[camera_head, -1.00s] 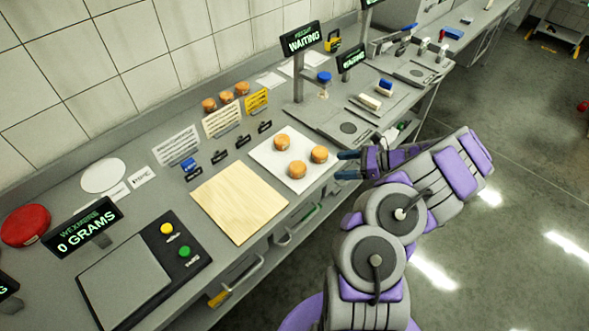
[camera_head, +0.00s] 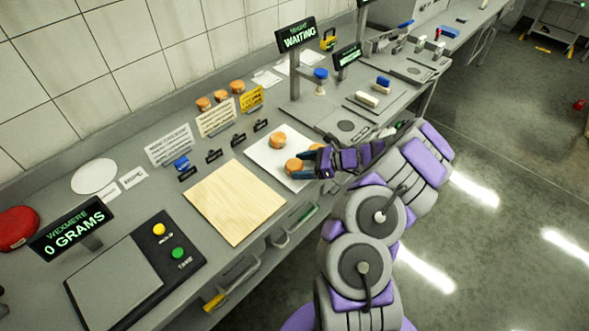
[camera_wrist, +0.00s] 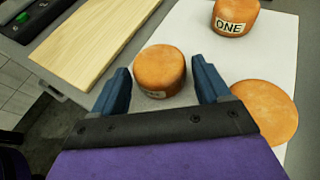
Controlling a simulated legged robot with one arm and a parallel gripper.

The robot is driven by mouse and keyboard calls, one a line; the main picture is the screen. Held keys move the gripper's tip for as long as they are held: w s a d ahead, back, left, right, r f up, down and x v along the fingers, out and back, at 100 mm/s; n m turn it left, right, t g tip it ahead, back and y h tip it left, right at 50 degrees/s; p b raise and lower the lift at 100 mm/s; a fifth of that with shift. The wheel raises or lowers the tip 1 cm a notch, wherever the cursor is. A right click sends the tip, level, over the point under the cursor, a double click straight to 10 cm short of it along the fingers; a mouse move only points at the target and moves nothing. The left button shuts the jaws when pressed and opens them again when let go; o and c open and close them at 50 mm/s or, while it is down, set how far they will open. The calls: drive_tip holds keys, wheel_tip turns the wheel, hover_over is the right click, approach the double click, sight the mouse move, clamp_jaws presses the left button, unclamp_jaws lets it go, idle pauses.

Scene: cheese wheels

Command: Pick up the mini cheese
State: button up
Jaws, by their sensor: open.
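Small orange cheese wheels stand on a white sheet on the counter. In the head view one cheese (camera_head: 277,140) is at the sheet's back, and another cheese (camera_head: 294,166) is beside my gripper (camera_head: 313,168). In the wrist view my gripper (camera_wrist: 165,90) is open, with one cheese (camera_wrist: 160,70) between and just ahead of its blue fingers. That cheese's label is dark and unreadable. A cheese labelled "ONE" (camera_wrist: 235,17) stands farther off, and a third cheese (camera_wrist: 265,108) is just right of the right finger. The gripper partly hides the sheet (camera_head: 262,155).
A wooden board (camera_head: 235,200) lies left of the sheet. A scale (camera_head: 120,285) with yellow and green buttons is at the front left. More cheeses (camera_head: 220,97) stand at the back by small signs. A sign post reading "WAITING" (camera_head: 296,38) rises behind.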

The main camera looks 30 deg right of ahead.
sight(293, 166)
drive_tip(key=x, duration=0.3)
drive_tip(key=shift+w+a+b, duration=0.15)
drive_tip(key=shift+b, duration=0.25)
drive_tip(key=c, duration=0.8)
drive_tip(key=shift+o, duration=0.2)
drive_tip(key=shift+r, duration=0.1)
wheel_tip(293, 166, up, 10)
drive_tip(key=p, duration=0.3)
